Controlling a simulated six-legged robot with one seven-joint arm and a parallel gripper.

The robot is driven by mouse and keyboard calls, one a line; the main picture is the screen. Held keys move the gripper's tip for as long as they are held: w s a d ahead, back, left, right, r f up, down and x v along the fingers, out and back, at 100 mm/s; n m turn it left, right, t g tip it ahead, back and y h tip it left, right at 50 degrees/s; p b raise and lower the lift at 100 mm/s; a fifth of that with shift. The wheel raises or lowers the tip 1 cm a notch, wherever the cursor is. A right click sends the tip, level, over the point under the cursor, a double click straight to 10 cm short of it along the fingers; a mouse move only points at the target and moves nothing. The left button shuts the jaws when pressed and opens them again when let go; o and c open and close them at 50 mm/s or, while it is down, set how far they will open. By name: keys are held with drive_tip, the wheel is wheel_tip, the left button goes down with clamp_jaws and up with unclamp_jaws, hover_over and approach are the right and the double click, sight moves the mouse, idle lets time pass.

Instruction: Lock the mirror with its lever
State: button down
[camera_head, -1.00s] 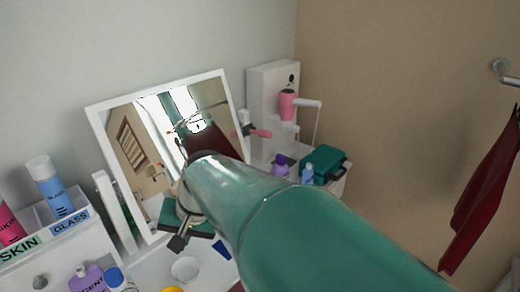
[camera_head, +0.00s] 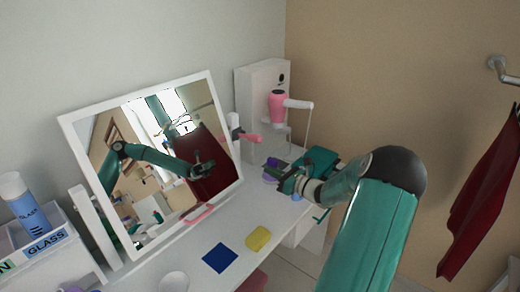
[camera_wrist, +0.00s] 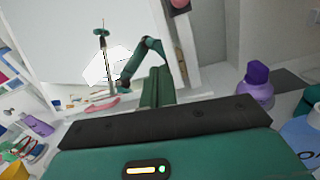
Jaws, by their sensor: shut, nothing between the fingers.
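The white-framed mirror (camera_head: 150,170) leans on its stand on the white dressing table, and its glass reflects my arm. It also fills the upper left of the wrist view (camera_wrist: 75,50). A pink lever (camera_head: 251,138) sticks out at the mirror's right post. In the wrist view a pink piece (camera_wrist: 179,4) shows at the top edge, probably the same lever. My gripper (camera_head: 284,178) is shut and empty, to the right of the mirror and lower than the lever, apart from both. Its fingertips are hard to make out in the wrist view.
A purple bottle (camera_wrist: 256,84) and a blue bottle (camera_wrist: 302,132) stand close to my gripper. A teal case (camera_head: 320,163) and a pink hair dryer (camera_head: 279,105) on a stand are behind. Blue (camera_head: 220,258) and yellow (camera_head: 258,238) pieces lie on the table.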

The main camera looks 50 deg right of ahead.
drive_tip(key=s+d+m+h, duration=0.1)
drive_tip(key=d+m+h, duration=0.1)
drive_tip(key=d, duration=0.1)
approach(250, 138)
drive_tip(key=w+f, duration=0.3)
drive_tip(key=w, duration=0.2)
drive_tip(key=shift+w+d+t, duration=0.2)
drive_tip(key=shift+d+t, duration=0.2)
drive_tip(key=shift+d, duration=0.05)
